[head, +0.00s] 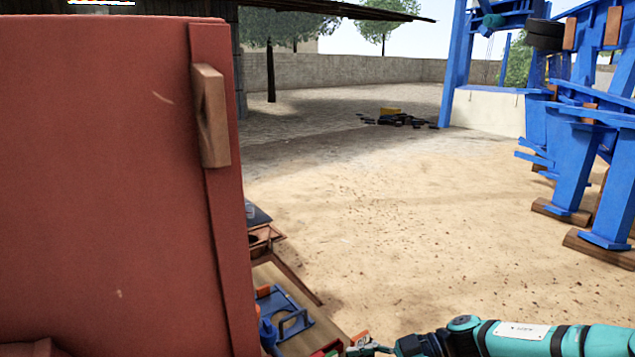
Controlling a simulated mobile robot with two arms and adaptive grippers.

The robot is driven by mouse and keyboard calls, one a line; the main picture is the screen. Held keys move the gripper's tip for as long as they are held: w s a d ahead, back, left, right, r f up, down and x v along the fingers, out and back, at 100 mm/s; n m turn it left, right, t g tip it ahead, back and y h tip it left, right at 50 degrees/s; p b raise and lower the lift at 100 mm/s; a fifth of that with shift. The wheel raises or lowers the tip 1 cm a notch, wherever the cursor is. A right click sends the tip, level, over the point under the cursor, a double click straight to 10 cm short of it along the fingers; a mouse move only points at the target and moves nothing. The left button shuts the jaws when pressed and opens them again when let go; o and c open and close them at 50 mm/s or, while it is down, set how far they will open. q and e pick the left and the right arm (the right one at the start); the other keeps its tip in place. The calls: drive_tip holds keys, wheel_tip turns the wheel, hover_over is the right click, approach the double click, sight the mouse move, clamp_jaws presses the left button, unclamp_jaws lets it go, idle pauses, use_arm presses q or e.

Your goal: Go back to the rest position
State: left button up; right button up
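My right arm, teal and black, comes in from the lower right corner and lies along the bottom edge. Its gripper (362,347) is small and partly cut off at the bottom edge, beside the end of a wooden bench (318,330). I cannot tell whether its fingers are open or shut, or whether it holds anything. My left arm and gripper do not show.
A large red panel (100,180) with a wooden handle (212,115) blocks the left side, close to me. A blue tool (285,312) lies on the bench. Blue steel frames (572,175) stand on wooden blocks at right. Sandy ground ahead is open; a dark pile (400,120) lies farther back.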

drive_tip(key=s+a+m+t+y, duration=0.1)
drive_tip(key=s+a+m+t, duration=0.25)
drive_tip(key=a, duration=0.75)
drive_tip(key=s+a+m+t+y, duration=0.15)
drive_tip(key=s+a+t, duration=0.3)
drive_tip(key=a, duration=0.65)
drive_tip(key=s+d+f+m+t+h, duration=0.1)
drive_tip(key=d+f+m+t+h, duration=0.1)
drive_tip(key=d+m+h, duration=0.45)
drive_tip(key=s+d+f+m+t+h, duration=0.1)
drive_tip(key=s+d+f+m+h, duration=0.2)
drive_tip(key=d, duration=0.6)
drive_tip(key=s+d+f+m+g+h, duration=0.1)
drive_tip(key=s+d+f+g+h, duration=0.2)
drive_tip(key=s+d, duration=0.55)
drive_tip(key=s+d+f+m+g+h, duration=0.2)
drive_tip(key=s+d+f+g+h, duration=0.15)
drive_tip(key=s+d, duration=0.55)
wheel_tip(320, 180, down, 33)
drive_tip(key=g+b, duration=0.1)
drive_tip(key=b, duration=0.4)
drive_tip(key=s+d+f+g+b, duration=0.1)
drive_tip(key=s+d+f+b, duration=0.1)
drive_tip(key=s+f, duration=1.4)
drive_tip(key=shift+s+d+f+n+b, duration=0.25)
drive_tip(key=shift+d+f+n+b, duration=0.1)
drive_tip(key=shift+d+f, duration=0.3)
